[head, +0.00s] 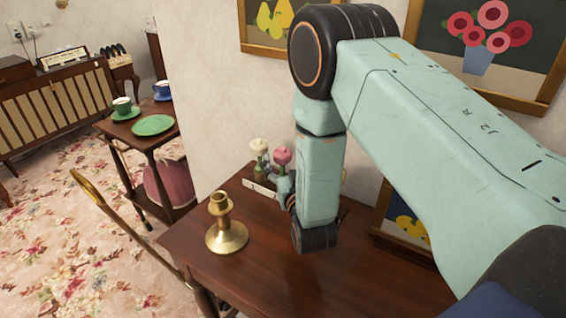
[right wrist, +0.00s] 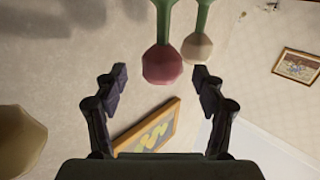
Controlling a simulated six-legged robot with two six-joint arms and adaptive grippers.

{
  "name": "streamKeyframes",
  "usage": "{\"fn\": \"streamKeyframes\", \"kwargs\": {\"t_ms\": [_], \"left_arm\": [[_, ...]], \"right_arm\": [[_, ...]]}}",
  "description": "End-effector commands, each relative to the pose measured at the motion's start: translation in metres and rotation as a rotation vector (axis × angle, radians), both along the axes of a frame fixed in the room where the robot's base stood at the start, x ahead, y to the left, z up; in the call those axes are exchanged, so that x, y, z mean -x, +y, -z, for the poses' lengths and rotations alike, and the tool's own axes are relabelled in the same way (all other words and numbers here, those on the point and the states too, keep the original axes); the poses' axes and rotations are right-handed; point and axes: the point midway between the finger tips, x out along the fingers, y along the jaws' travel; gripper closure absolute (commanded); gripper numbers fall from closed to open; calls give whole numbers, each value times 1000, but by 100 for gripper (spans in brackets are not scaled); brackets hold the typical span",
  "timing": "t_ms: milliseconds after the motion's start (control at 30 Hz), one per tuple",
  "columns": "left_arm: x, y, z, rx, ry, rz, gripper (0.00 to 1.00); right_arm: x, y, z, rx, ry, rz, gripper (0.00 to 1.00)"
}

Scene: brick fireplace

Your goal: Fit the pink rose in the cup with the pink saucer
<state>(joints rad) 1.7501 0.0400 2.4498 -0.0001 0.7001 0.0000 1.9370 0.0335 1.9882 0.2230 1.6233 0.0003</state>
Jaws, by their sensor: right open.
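The pink rose (head: 282,157) stands upright beside a white rose (head: 259,147) at the back of the dark wooden table, partly hidden by my right arm. In the right wrist view, the pink rose (right wrist: 162,66) hangs upside down from its green stem, with the white rose (right wrist: 197,47) to its right. My right gripper (right wrist: 160,78) is open, its two fingers apart on either side of the pink bloom; I cannot tell how deep the bloom lies between them. No cup with a pink saucer shows. My left gripper is not in view.
A brass candlestick (head: 226,232) stands on the table, left of my arm. A framed picture (head: 402,216) leans at the back. Across the room, a small side table holds a green cup (head: 122,105), a blue cup (head: 161,88) and a green plate (head: 153,125).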

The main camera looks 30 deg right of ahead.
Motion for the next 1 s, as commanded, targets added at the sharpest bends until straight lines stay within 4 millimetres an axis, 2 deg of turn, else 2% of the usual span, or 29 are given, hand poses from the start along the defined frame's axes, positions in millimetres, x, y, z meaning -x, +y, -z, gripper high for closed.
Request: {"fn": "streamKeyframes", "kwargs": {"t_ms": [100, 200, 467, 1000], "left_arm": [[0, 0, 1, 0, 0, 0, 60], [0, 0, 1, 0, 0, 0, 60], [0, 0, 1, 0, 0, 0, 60], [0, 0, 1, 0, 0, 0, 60]], "right_arm": [[-17, -4, -2, 1, -3, 1, 30], [-25, -6, -1, 1, -2, 1, 30], [-28, -7, -1, 1, 0, 0, 30], [-27, -6, -1, 1, 0, -1, 74]]}}
